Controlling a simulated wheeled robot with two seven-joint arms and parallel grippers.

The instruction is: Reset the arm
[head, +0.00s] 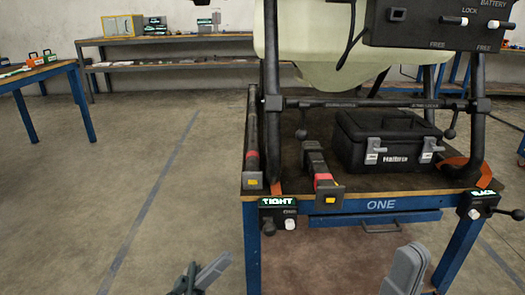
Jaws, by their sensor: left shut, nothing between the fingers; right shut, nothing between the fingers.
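My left gripper (212,267) is at the bottom edge, left of the table's near leg, shut and empty. My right gripper (407,268) is at the bottom edge in front of the table, shut and empty. Both stay low and apart from the workbench (412,203). Most of both arms is outside the view. The drone frame (271,130) stands on the bench, with a pale tank (325,45) in it and a control panel (440,22) at the upper right.
A black case (385,140) sits on the bench. Labelled boxes (278,212) (480,204) hang at the front corners. The floor at left is clear.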

